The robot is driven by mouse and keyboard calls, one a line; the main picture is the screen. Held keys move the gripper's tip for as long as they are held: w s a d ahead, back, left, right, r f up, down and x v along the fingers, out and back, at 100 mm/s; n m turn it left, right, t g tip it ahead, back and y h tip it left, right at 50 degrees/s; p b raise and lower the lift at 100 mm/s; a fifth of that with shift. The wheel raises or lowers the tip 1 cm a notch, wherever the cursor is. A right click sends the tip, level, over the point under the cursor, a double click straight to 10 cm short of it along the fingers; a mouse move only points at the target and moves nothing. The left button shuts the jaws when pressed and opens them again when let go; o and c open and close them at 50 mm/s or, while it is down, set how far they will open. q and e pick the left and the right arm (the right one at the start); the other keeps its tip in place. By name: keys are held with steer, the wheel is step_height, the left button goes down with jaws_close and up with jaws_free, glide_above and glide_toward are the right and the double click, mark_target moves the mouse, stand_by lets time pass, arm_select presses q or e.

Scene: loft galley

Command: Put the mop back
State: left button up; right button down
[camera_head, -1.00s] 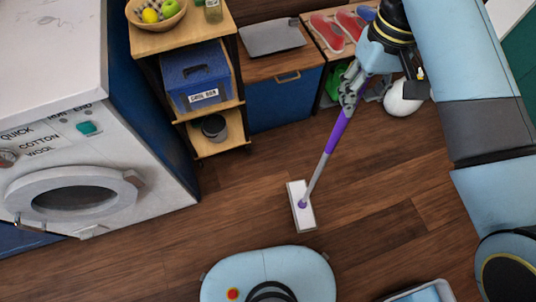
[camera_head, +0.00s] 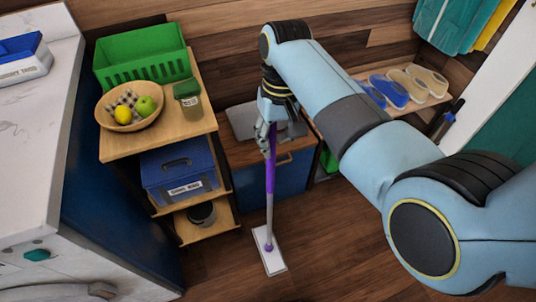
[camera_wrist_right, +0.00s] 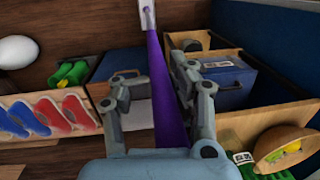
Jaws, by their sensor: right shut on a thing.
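The mop has a purple and grey handle (camera_head: 270,178) and a flat white head (camera_head: 269,251). It stands nearly upright in the head view, its head low at the wooden floor. My right gripper (camera_head: 266,133) is shut on the upper part of the purple handle. The handle's top end is hidden by the gripper. My left gripper is not in view.
A wooden shelf unit (camera_head: 157,143) left of the mop bears a green basket (camera_head: 145,55), a fruit bowl (camera_head: 130,106), a jar (camera_head: 189,98) and a blue box (camera_head: 180,175). A blue cabinet (camera_head: 290,176) stands behind the mop. A shoe shelf (camera_head: 421,101) is at right.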

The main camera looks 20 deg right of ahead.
mark_target(267, 168)
steer(key=f, duration=0.3)
steer(key=w+f, duration=0.1)
steer(key=f, duration=0.1)
steer(key=shift+w+a+b, duration=0.1)
steer(key=shift+a+b, duration=0.25)
steer(key=shift+b, duration=0.05)
steer(key=c, duration=0.9)
jaws_free()
steer(key=shift+f, duration=0.1)
